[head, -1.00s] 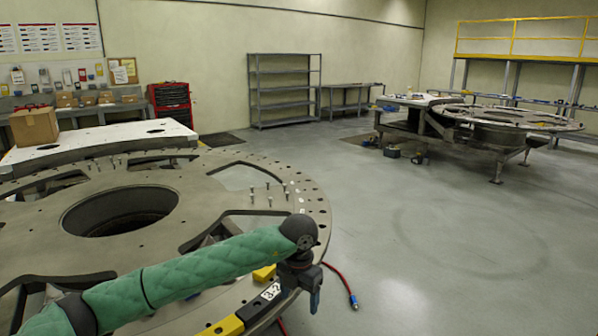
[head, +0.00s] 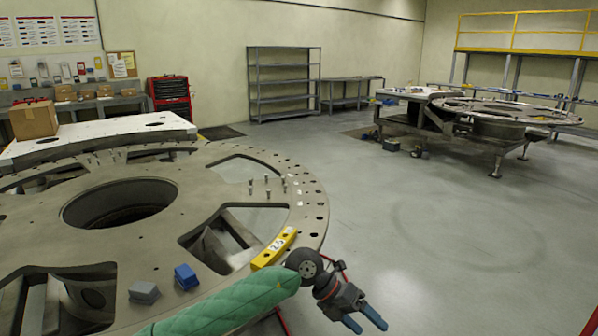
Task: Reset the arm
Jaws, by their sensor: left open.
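My left arm (head: 235,305), in a green quilted sleeve, comes in from the bottom left of the head view. My left gripper (head: 364,326) is at its end, past the right edge of the turret plate. Its two blue fingertips are apart with nothing visible between them. It points down and to the right over the floor. The large round turret plate (head: 135,243) fills the left of the view, with a big central hole and several pins standing on it. My right gripper is not in view.
A yellow block (head: 272,250) with a white label lies at the plate's right edge, close to my arm. A blue block (head: 186,276) and a grey block (head: 144,292) lie on the plate's near part. The grey floor (head: 450,240) to the right is clear.

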